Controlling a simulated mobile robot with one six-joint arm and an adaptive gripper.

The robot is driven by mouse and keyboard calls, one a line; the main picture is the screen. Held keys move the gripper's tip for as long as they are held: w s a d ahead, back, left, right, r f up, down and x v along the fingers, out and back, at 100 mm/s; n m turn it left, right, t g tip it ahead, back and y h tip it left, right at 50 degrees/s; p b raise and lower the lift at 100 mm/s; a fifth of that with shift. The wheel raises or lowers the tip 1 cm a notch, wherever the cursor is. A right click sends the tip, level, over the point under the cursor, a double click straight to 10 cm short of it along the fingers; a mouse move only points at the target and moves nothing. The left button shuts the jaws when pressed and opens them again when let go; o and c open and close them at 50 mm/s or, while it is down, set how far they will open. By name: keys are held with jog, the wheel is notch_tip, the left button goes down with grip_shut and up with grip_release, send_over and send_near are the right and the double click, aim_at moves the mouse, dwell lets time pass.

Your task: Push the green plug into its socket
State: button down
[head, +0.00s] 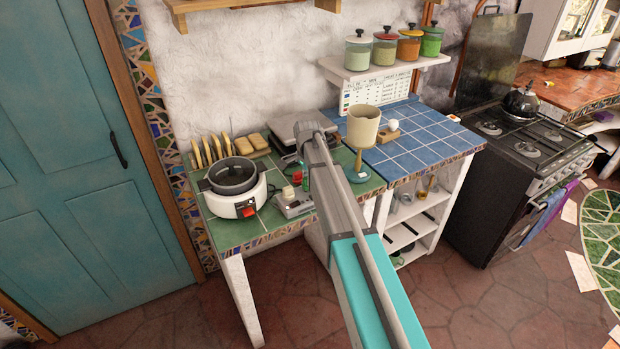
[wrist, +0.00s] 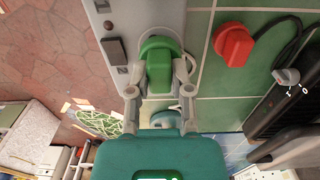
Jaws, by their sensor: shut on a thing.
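In the wrist view my gripper (wrist: 159,88) is shut on the green plug (wrist: 158,66), with one finger on each side of it. The plug sits over the end of a grey power strip (wrist: 113,18), where a pale round socket (wrist: 172,38) shows partly around it. The plug hides most of that socket, and I cannot tell how deep its pins are. The power strip also shows in the head view (head: 293,206), on the green tiled counter. There my arm hides most of the gripper.
A red plug (wrist: 233,43) with a black cable lies on the tiles beside the strip. A dark appliance (wrist: 285,115) with a grey knob stands beyond it. In the head view a white cooker (head: 236,188) stands left of the strip, and a beige cup-shaped shade (head: 363,126) stands right.

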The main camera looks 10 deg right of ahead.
jog(key=shift+f+b, duration=0.5)
jog(key=shift+f, duration=0.05)
dwell(0.4)
jog(key=shift+c, duration=2.2)
grip_release()
jog(key=shift+r, duration=0.1)
